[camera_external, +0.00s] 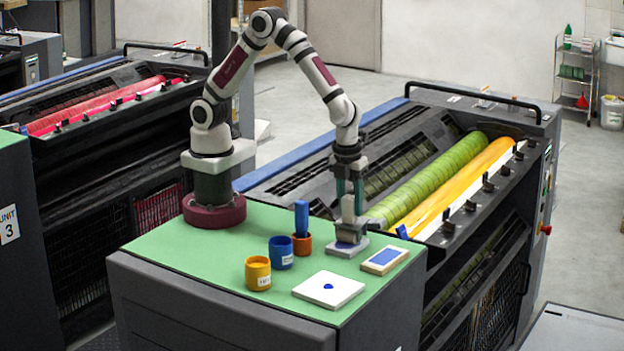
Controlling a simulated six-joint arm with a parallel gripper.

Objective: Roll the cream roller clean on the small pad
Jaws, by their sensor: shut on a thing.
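My gripper (349,198) points straight down at the right part of the green table top. It is shut on the cream roller (351,229), whose pale body shows just below the jaws. The contact itself is hard to see at this size. Just right of it lies a cream block (399,254) with a blue rectangle on top.
A yellow-orange pot (258,274) and a blue pot (281,253) stand left of the pads. A blue-handled tool (301,218) stands upright in a brown-orange holder (302,245). The press with green and yellow rollers (455,195) lies beyond the table's right edge. The table's left front is clear.

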